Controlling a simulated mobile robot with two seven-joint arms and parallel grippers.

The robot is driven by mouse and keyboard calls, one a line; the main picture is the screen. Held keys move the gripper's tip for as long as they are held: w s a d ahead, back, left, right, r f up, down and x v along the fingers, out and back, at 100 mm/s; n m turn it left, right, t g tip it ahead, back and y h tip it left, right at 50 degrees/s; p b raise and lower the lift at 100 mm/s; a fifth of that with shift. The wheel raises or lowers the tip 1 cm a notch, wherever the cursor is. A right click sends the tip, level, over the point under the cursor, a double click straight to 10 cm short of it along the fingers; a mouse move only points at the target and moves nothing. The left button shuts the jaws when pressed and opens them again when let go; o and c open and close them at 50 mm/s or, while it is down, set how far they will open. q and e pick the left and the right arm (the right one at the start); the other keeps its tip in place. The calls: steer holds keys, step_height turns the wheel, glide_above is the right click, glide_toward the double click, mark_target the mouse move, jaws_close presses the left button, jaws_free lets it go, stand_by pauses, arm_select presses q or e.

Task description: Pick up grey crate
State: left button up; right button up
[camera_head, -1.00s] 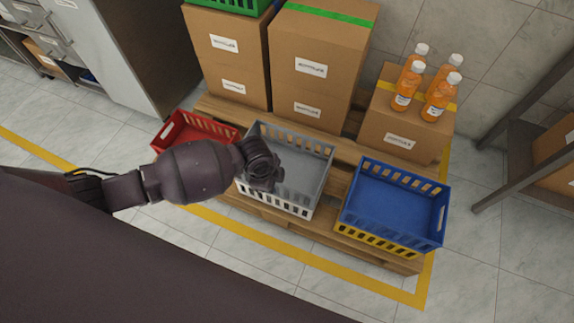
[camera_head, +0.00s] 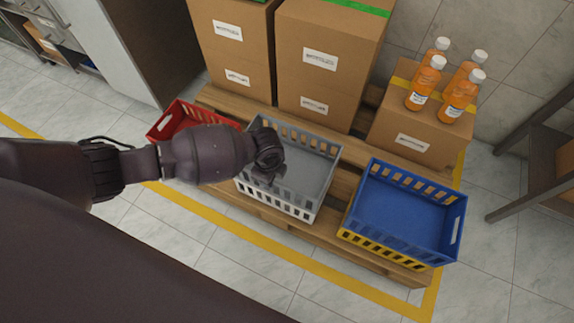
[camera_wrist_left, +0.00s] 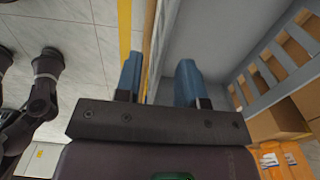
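The grey crate (camera_head: 310,172) sits on the pallet between the red crate and the blue crate. It is open-topped with slotted walls and looks empty. My left gripper (camera_head: 268,178) is at the crate's left end, partly covering its near left corner. In the left wrist view the two blue fingers of my left gripper (camera_wrist_left: 159,80) are apart, and the crate wall (camera_wrist_left: 168,32) runs up between them. The grey crate floor (camera_wrist_left: 212,35) shows to the right. I cannot tell whether a finger touches the wall. My right gripper is not in view.
A red crate (camera_head: 180,116) stands to the left and a blue crate (camera_head: 410,215) to the right, on the wooden pallet (camera_head: 272,213). Cardboard boxes (camera_head: 325,60) stand behind; orange bottles (camera_head: 425,84) top one box (camera_head: 415,130). The floor in front (camera_head: 240,255) is clear.

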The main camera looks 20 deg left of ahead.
arm_select(q)
step_height(320, 180, down, 5)
steer(key=shift+r+b, duration=0.1)
steer(key=shift+b, duration=1.1)
steer(key=shift+w, duration=0.1)
steer(key=shift+r, duration=0.1)
jaws_close()
steer(key=shift+w, duration=0.1)
